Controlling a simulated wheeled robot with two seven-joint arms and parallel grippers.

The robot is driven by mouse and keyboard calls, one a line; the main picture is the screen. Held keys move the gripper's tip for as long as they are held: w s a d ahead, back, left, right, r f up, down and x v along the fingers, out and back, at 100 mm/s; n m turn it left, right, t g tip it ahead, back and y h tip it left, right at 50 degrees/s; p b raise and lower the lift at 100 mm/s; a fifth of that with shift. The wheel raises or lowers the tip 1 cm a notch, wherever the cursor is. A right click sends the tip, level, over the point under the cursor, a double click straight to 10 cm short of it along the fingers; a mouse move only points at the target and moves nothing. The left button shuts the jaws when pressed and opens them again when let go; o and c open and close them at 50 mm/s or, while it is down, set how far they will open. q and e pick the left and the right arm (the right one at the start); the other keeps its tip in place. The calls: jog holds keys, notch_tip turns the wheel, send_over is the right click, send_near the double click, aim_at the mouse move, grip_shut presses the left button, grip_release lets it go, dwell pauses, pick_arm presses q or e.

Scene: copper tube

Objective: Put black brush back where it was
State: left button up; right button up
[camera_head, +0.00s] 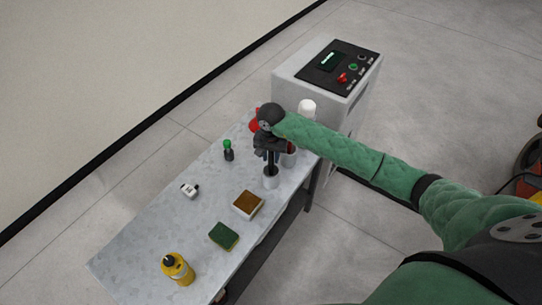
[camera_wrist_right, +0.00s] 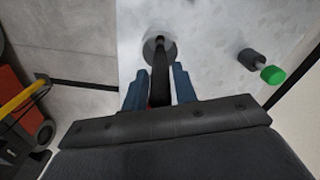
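In the head view the brush (camera_head: 271,166) runs down from my right gripper (camera_head: 268,151) to a small grey-white cup (camera_head: 271,182). In the wrist view the brush's far end overlaps the opening of this cup (camera_wrist_right: 172,53). I cannot tell how deep it sits inside. My right arm reaches in from the right and hides part of the table behind. My left gripper is not in view.
A white machine (camera_head: 330,75) stands at the far end.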

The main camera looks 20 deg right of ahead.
jog(key=shift+o, duration=0.9)
jog(key=shift+r, duration=0.25)
notch_tip(320, 180, up, 12)
jog(key=shift+f, duration=0.2)
